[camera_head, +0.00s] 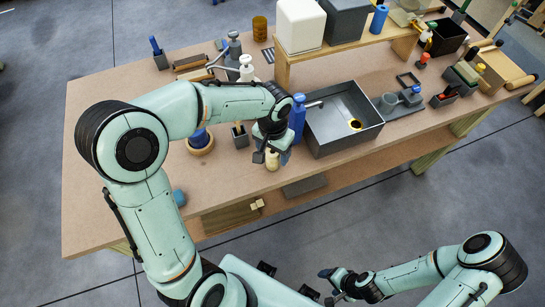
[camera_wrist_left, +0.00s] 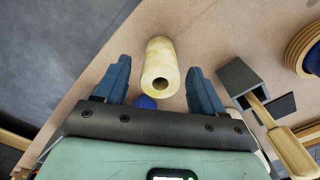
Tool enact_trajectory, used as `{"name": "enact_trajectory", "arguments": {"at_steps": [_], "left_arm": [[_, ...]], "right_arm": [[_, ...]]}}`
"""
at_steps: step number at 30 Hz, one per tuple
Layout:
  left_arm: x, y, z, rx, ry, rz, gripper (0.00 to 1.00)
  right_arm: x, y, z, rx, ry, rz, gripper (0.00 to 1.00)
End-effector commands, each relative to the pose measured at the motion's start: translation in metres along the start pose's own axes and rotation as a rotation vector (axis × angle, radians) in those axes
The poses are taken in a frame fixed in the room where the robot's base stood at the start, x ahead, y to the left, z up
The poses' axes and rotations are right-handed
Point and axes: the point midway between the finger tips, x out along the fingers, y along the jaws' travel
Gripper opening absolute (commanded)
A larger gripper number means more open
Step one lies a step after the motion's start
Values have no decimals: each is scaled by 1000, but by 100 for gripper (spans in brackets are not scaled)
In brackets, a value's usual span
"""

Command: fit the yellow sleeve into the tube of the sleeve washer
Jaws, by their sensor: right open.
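The pale yellow sleeve (camera_wrist_left: 160,62) is a hollow cylinder in the left wrist view, its open end facing the camera. In the head view it shows as a small yellow piece (camera_head: 272,160) near the front edge of the bench, partly hidden by my gripper. My left gripper (camera_wrist_left: 160,80) is open, with its blue fingers on either side of the sleeve and gaps visible; it also shows in the head view (camera_head: 271,152). A grey cup-like tube (camera_head: 388,103) with a blue part beside it, right of the sink, may be the sleeve washer. My right gripper (camera_head: 335,285) is open, off the front of the bench.
A grey sink (camera_head: 343,120) with a yellow ring inside stands right of my left gripper. A blue bottle (camera_head: 297,118) stands close behind the gripper. A grey holder (camera_head: 239,135) and a round wooden ring base (camera_head: 200,143) are to its left.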

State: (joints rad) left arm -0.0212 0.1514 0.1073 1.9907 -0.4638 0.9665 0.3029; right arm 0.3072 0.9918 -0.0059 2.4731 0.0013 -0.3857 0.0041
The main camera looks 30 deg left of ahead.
Motion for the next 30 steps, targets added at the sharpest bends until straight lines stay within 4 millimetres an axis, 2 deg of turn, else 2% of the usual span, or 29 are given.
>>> {"name": "enact_trajectory", "arguments": {"at_steps": [1, 3, 5, 14, 20, 26, 30], "left_arm": [[0, 0, 0, 0, 0, 0, 52], [0, 0, 0, 0, 0, 0, 29], [0, 0, 0, 0, 0, 0, 13], [-2, 0, 0, 0, 1, 0, 13], [-15, 0, -1, -1, 3, 0, 13], [-55, 1, -2, 1, 8, 1, 13], [-97, 0, -2, 0, 11, 1, 13]], "right_arm": [[0, 0, 0, 0, 0, 0, 71], [0, 0, 0, 0, 0, 0, 71], [0, 0, 0, 0, 0, 0, 71], [0, 0, 0, 0, 0, 0, 71], [-2, -1, -1, -1, 2, -1, 71], [-8, -5, -5, -2, 7, -2, 71], [-16, -9, -10, -5, 13, -5, 71]]}}
